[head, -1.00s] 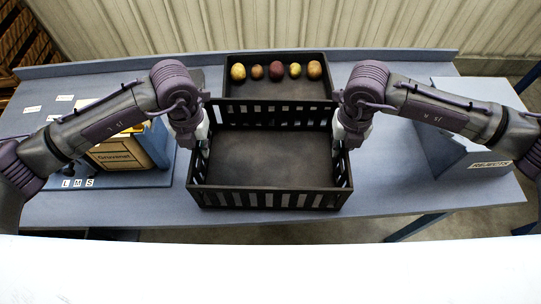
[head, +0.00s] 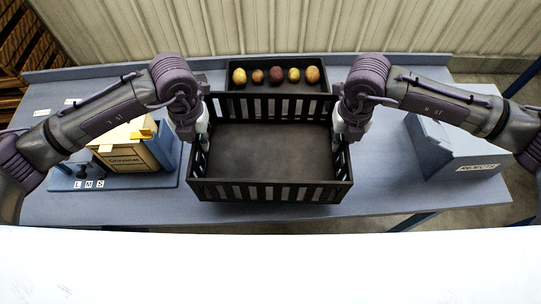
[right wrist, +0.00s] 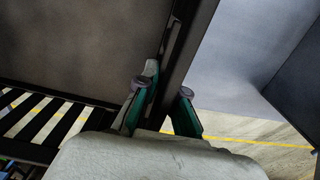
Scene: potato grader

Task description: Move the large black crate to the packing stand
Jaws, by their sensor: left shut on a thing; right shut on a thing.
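The large black crate (head: 270,192) is empty and level in the head view, in front of the potato tray. My left gripper (head: 197,140) is shut on the crate's left wall. My right gripper (head: 345,142) is shut on its right wall. In the right wrist view, the fingers (right wrist: 163,105) stand on either side of the crate's dark wall (right wrist: 188,45). The crate seems raised off the table, but its underside is hidden. I cannot make out the packing stand.
A black tray (head: 236,91) with several potatoes stands behind the crate. A yellow and wooden box (head: 128,157) on a blue board marked L M S is at left. A grey REJECTS bin (head: 455,150) is at right. Clear table (head: 385,180) lies between crate and bin.

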